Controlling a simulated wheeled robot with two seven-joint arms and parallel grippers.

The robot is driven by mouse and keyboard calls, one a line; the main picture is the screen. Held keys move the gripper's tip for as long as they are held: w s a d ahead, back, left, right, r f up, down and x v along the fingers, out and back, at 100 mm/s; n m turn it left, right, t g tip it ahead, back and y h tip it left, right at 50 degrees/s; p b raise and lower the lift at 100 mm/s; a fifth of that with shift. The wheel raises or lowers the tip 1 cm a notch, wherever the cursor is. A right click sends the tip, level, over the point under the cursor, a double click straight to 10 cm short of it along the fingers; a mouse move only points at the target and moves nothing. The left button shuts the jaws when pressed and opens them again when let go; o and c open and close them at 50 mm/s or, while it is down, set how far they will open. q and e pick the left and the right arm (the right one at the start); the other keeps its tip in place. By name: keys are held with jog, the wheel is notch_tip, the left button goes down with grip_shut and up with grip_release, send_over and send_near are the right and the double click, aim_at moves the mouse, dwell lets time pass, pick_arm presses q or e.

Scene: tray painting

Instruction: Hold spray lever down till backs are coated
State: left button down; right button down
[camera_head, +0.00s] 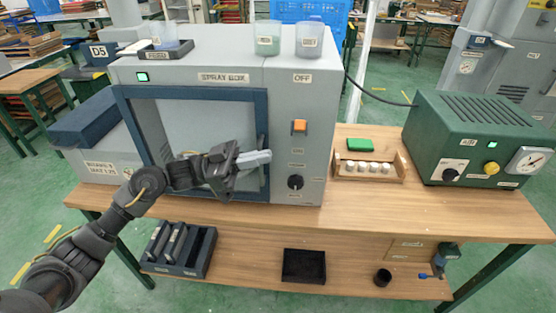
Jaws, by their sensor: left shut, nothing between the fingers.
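The grey spray box (215,77) stands on the wooden bench, with a blue-framed window (192,94) in its front. Its right panel carries an orange lever or switch (299,126) under an OFF label, and a black knob (295,182) lower down. My left gripper (262,157) is in front of the window's right side, its fingers pointing right toward the panel. It is shut and empty, and appears apart from the orange lever. No backs can be made out inside the box; my arm covers part of the window. My right gripper is out of view.
A green machine (475,130) with a gauge stands at the bench's right. A dark slotted rack (180,262) and a black tray (303,281) lie on the lower shelf. Cups stand on the box.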

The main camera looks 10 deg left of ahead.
pick_arm(q)
jog(key=shift+b+v, duration=0.5)
jog(key=shift+v, duration=1.6)
jog(key=shift+w, duration=0.2)
